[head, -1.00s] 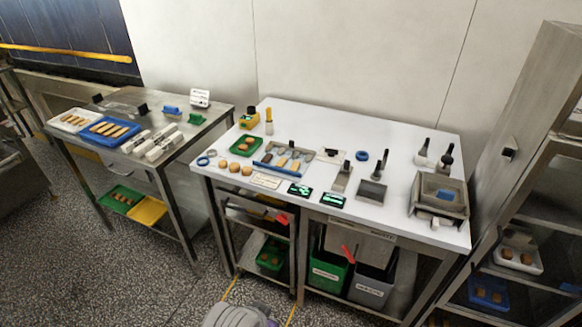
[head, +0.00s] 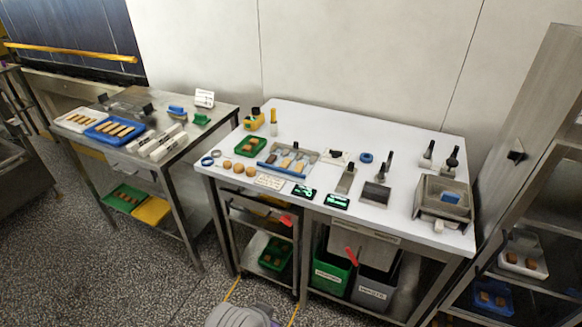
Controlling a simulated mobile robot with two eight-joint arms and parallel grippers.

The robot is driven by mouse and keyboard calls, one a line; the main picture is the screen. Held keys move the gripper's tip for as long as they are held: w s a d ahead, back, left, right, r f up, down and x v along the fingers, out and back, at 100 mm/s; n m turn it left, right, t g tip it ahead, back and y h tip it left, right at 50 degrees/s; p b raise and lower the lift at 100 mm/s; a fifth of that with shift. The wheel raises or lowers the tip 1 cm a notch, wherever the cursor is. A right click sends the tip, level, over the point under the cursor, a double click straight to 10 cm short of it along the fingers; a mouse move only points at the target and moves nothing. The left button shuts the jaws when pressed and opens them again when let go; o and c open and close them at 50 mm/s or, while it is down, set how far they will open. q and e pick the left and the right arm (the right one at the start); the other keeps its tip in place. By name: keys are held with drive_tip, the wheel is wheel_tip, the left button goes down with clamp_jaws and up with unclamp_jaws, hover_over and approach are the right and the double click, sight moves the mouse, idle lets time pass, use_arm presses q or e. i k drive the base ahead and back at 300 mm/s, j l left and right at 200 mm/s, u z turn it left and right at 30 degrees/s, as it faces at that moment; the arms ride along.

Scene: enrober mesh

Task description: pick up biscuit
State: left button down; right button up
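Several biscuits are in the head view. Three round golden biscuits (head: 238,168) sit in a row on the white table's front left. More round biscuits (head: 248,146) lie in a green tray (head: 238,151) just behind them. Finger-shaped pieces, one darker, lie in a metal tray with a blue front edge (head: 283,171) to the right. On the left steel table, finger biscuits (head: 113,130) lie in a blue tray (head: 98,138) and others (head: 80,120) in a white tray (head: 59,122).
The white table (head: 405,220) also carries small dark displays (head: 303,192), upright black-handled tools (head: 428,154) and a steel box (head: 440,208) at right. Green and grey bins (head: 331,272) stand below. A shelf rack (head: 525,150) is at right. Floor shows between tables.

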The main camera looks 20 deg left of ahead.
sight(285, 165)
drive_tip(key=i+j+z, duration=0.15)
drive_tip(key=j, duration=0.6)
drive_tip(key=i+j+z, duration=0.15)
drive_tip(key=j, duration=0.6)
drive_tip(key=i+j+z, duration=0.15)
drive_tip(key=j, duration=0.65)
drive_tip(key=i+j+z, duration=0.15)
drive_tip(key=j, duration=0.6)
